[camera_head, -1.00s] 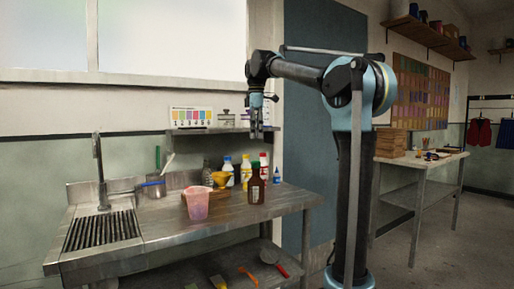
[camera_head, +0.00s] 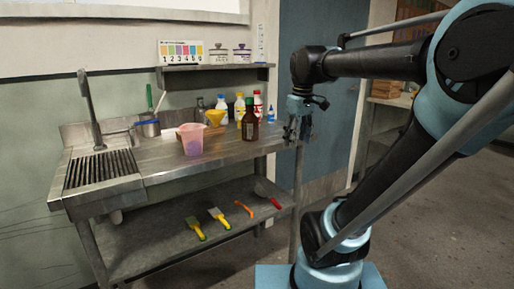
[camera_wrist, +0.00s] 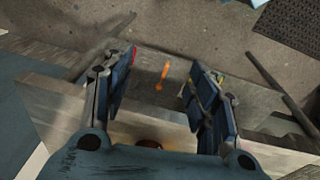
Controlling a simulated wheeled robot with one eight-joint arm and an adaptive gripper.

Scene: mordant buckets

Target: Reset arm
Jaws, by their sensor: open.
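My gripper (camera_head: 298,128) hangs pointing down at the right end of the steel sink bench (camera_head: 170,158). In the wrist view its two fingers (camera_wrist: 160,95) are spread apart, with nothing between them. My arm reaches in from the right of the head view, its elbow bent. The wrist view looks down past the bench edge to the lower shelf and the floor.
On the bench stand a pink cup (camera_head: 191,139), a brown bottle (camera_head: 250,119), a yellow funnel (camera_head: 214,117) and several other bottles. The lower shelf (camera_head: 160,235) holds brushes and an orange tool (camera_head: 243,209). Open floor (camera_head: 430,230) lies at the right.

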